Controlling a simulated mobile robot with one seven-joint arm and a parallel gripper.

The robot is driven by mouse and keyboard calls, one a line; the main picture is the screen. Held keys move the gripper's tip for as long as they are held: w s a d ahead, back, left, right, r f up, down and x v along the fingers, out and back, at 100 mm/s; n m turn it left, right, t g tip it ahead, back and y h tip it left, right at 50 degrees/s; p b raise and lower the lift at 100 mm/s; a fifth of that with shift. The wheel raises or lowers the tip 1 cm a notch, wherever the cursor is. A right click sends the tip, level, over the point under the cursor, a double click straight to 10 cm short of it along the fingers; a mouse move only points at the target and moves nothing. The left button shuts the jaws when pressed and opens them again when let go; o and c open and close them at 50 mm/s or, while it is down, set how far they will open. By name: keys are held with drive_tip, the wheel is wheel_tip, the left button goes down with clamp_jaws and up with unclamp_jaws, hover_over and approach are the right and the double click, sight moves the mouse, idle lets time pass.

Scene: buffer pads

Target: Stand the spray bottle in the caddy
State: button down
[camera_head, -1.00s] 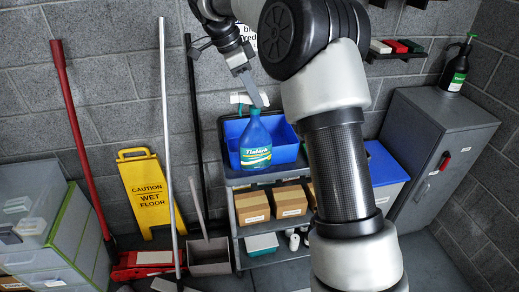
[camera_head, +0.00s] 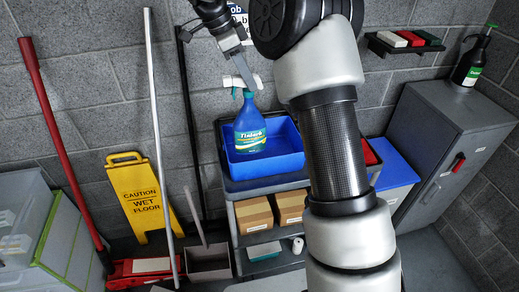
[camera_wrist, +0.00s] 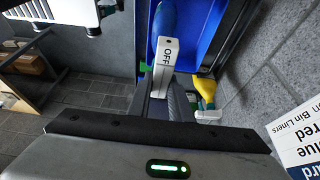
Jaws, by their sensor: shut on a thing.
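The spray bottle (camera_head: 250,132) is blue with a teal and white label and a white spray head. It is upright in the head view, and its blue body also shows at the top of the wrist view (camera_wrist: 167,18). My gripper (camera_head: 250,86) is shut on its white head, marked OFF in the wrist view (camera_wrist: 165,57). The blue open caddy (camera_head: 275,172) sits on top of a grey cart. The bottle appears over or inside the caddy's left part; I cannot tell whether its base touches the floor of the caddy.
The cart's shelf (camera_head: 243,212) holds cardboard boxes. A yellow wet floor sign (camera_head: 140,192), a red pole (camera_head: 60,150) and a pale pole (camera_head: 160,130) stand left. A grey cabinet (camera_head: 440,150) with a dark bottle (camera_head: 470,62) stands right. A yellow-topped item (camera_wrist: 206,88) shows in the wrist view.

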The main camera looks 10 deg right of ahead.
sight(248, 107)
drive_tip(key=shift+w, duration=0.25)
wheel_tip(248, 107, down, 10)
drive_tip(key=shift+r, duration=0.1)
idle(0.4)
drive_tip(key=c, duration=1.6)
unclamp_jaws()
drive_tip(key=shift+f, duration=0.2)
